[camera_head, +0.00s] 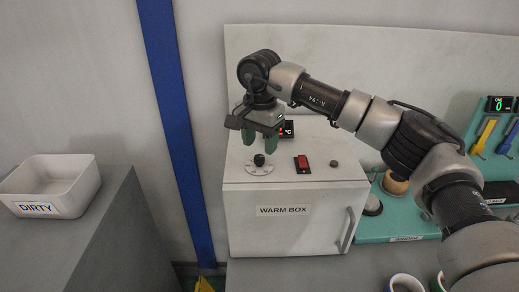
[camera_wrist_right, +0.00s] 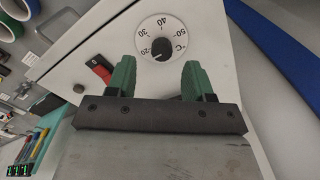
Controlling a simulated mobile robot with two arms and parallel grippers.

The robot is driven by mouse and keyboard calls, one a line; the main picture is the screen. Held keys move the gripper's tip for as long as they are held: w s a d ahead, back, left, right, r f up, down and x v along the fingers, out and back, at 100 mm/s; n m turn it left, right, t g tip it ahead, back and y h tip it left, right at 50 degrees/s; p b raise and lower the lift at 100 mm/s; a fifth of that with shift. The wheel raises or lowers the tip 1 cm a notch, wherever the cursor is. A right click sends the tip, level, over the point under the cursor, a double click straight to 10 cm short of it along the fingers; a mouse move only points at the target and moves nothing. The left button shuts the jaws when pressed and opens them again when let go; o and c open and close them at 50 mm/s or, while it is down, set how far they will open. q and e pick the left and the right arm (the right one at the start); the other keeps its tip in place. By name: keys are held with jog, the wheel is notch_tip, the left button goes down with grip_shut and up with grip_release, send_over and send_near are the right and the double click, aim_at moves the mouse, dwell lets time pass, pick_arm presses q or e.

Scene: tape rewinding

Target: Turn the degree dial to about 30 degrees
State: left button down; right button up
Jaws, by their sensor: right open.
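The degree dial (camera_head: 259,160) is a dark knob on a white round scale on top of the white warm box (camera_head: 290,222). In the right wrist view the dial (camera_wrist_right: 161,49) shows between and beyond the green fingertips, with marks such as 20, 30, 40 and 50. The knob's pointer is hard to read; it seems to be near the 20 side. My right gripper (camera_head: 260,143) is open, pointing down just above the dial, with nothing between its fingers; its fingers also show in the right wrist view (camera_wrist_right: 157,80). My left gripper is not in view.
A red switch (camera_head: 302,164) and a small dark button (camera_head: 334,163) sit right of the dial. A display marked °C (camera_head: 287,129) stands behind. A white DIRTY bin (camera_head: 50,186) is on the grey counter at left. A teal winder station is at right.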

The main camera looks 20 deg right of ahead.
aim_at(259, 156)
jog(key=f, duration=0.3)
jog(key=shift+w+f+p, duration=0.2)
jog(key=shift+f+p, duration=0.1)
jog(key=shift+p, duration=0.1)
jog(key=shift+s+f, duration=0.1)
jog(key=shift+f, duration=0.15)
jog(key=shift+c, duration=0.6)
jog(key=c, duration=0.8)
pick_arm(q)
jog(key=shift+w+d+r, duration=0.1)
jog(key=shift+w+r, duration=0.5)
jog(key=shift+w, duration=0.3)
